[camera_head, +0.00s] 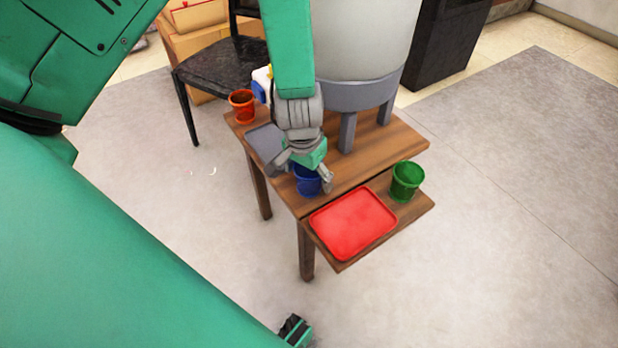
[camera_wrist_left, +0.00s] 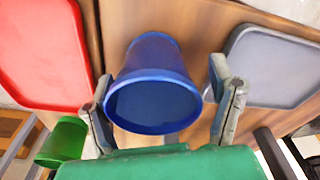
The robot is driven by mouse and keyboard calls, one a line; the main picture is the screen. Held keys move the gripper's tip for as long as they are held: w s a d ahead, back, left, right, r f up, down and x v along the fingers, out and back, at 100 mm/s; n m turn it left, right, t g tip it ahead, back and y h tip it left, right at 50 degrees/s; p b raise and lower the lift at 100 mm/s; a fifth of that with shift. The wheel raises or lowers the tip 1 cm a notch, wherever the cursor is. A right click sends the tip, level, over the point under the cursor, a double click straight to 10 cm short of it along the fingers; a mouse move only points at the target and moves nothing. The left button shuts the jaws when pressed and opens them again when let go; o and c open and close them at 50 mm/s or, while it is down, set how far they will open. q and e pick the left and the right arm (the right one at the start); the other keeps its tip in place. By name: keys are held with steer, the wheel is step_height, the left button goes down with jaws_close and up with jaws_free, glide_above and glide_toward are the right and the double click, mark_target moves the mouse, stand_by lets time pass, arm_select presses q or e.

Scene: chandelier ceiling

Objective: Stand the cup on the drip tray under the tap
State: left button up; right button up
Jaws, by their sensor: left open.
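A blue cup (camera_head: 308,182) stands on the wooden table, partly hidden by my left gripper (camera_head: 303,172). The left gripper is open around it. In the left wrist view the cup (camera_wrist_left: 152,85) sits between the spread fingers (camera_wrist_left: 165,108), close to the left finger, with a gap to the right one. A grey tray (camera_head: 262,142) lies left of the gripper, partly covered by it; this tray also shows in the left wrist view (camera_wrist_left: 275,65). A large pale tank (camera_head: 365,40) stands on grey legs behind. I cannot make out a tap; my arm covers part of the tank's front.
A red tray (camera_head: 352,223) lies on the lower front shelf, with a green cup (camera_head: 407,180) to its right. An orange-red cup (camera_head: 242,105) stands at the table's back left corner, near a white and blue item (camera_head: 261,84). A black chair (camera_head: 215,72) stands behind.

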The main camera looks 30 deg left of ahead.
arm_select(q)
steer(key=shift+a+f, duration=0.15)
steer(key=shift+f, duration=0.05)
steer(key=shift+d+r, duration=0.2)
steer(key=shift+d, duration=0.45)
steer(key=c, duration=1.4)
steer(key=shift+a, duration=0.2)
steer(key=shift+w+a+r, duration=0.1)
steer(key=shift+a+r, duration=0.05)
steer(key=s+d+r+p, duration=0.2)
steer(key=r+p, duration=0.2)
steer(key=r, duration=0.4)
steer(key=s+d+r+p, duration=0.2)
steer(key=s+r+p, duration=0.15)
steer(key=r, duration=0.55)
arm_select(e)
step_height(320, 180, up, 8)
arm_select(q)
steer(key=w+a+f+b, duration=0.3)
steer(key=w+a+f, duration=0.1)
steer(key=f, duration=0.3)
steer(key=shift+w+f, duration=0.2)
steer(key=shift+w, duration=0.5)
arm_select(e)
step_height(320, 180, down, 4)
